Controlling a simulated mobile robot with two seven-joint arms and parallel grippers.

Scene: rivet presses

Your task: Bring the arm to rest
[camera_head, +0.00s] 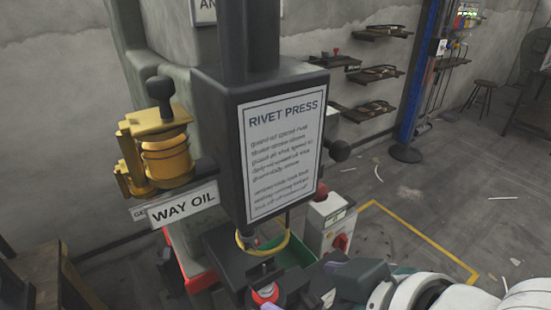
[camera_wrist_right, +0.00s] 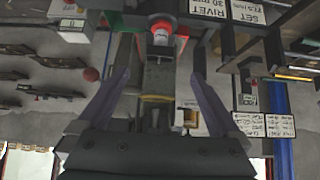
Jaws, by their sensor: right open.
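The rivet press (camera_head: 260,80) stands in the middle of the head view, a dark housing with a "RIVET PRESS" sign (camera_head: 282,150). A yellow ring (camera_head: 262,243) sits below the housing. A red and white part (camera_head: 265,294) is low in the press; a similar red and white part shows at the top of the right wrist view (camera_wrist_right: 162,32). My right gripper (camera_wrist_right: 160,95) is open, its purple-lined fingers apart. A grey block with a yellowish end (camera_wrist_right: 158,82) appears between them; I cannot tell its distance. My right arm enters from the lower right in the head view. My left gripper is not in view.
A brass oiler (camera_head: 160,150) above a "WAY OIL" label (camera_head: 183,205) is left of the press. A white control box with a red knob (camera_head: 328,225) is close on the right. Open floor with a yellow line (camera_head: 425,240) lies farther right; shelves (camera_head: 375,75) are behind.

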